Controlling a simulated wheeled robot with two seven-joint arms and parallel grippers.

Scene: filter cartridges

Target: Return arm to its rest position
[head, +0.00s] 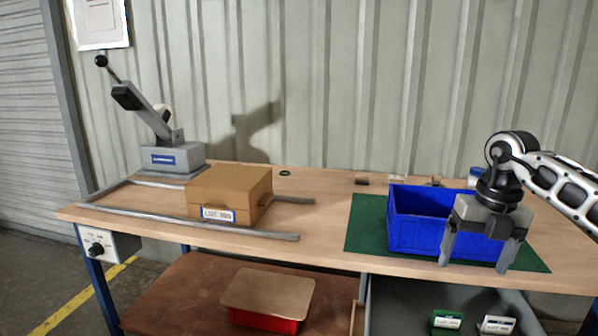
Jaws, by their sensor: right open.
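My right gripper (473,255) hangs fingers down in front of the blue bin (415,233) at the right of the bench. Its two grey fingers are apart with nothing seen between them. The arm comes in from the right edge and hides the bin's right part. The blue bin stands on a green mat (366,226). I cannot tell from this view whether the gripper touches the bin. My left gripper is not in view. No filter cartridge can be made out.
A cardboard box (230,193) sits between grey rails (190,222) on the wooden bench. A lever press (172,157) stands at the back left. Below, a lower shelf (185,291) holds a lidded red box (264,319). Bare bench lies between cardboard box and mat.

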